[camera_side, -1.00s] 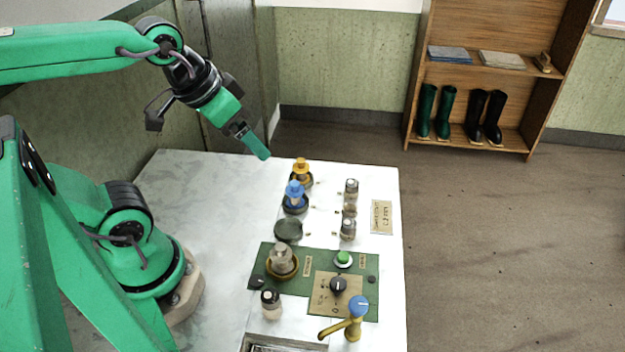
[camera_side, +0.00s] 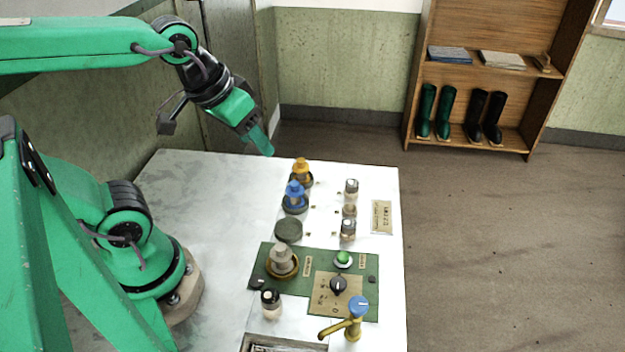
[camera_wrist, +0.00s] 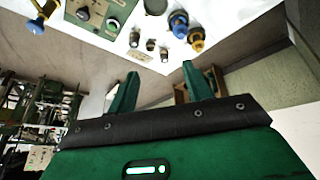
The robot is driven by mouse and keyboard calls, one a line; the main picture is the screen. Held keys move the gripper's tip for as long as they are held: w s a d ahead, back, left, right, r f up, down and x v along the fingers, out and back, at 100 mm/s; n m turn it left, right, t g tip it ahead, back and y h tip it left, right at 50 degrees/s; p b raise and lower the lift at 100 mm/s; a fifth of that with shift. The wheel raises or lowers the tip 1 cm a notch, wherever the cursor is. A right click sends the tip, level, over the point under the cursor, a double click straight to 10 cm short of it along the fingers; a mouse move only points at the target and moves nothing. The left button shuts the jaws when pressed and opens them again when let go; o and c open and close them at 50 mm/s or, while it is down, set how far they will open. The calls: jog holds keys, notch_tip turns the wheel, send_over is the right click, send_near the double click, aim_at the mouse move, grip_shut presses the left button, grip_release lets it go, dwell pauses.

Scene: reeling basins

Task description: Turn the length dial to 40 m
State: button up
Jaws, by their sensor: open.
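The length dial appears to be the black knob (camera_side: 338,285) on a tan marked plate (camera_side: 322,300), set on the green panel (camera_side: 290,262) of the bench. Its scale figures are too small to read, so I cannot tell its setting. In the wrist view a dark knob (camera_wrist: 83,13) shows on the panel at the top left. My gripper (camera_side: 262,143) is open and empty, above the far edge of the bench, well away from the dial. In the wrist view its two green fingers (camera_wrist: 158,85) stand apart with nothing between them.
A blue-topped brass tap (camera_side: 352,318) stands close in front of the dial. A green button (camera_side: 343,259) sits behind it. Blue (camera_side: 295,197) and yellow (camera_side: 302,173) fittings and several small jars stand farther back. The bench's left side is clear.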

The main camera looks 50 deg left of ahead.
jog(key=w+d+f+n+g, duration=0.3)
jog(key=w+d+f+n, duration=0.2)
jog(key=d+n, duration=0.35)
jog(key=n+g, duration=0.2)
jog(key=n, duration=0.6)
send_over(338, 282)
notch_tip(338, 282, down, 9)
jog(key=shift+r, duration=0.1)
jog(key=shift+f, duration=3.9)
jog(key=shift+c, duration=0.2)
jog(key=c, duration=0.9)
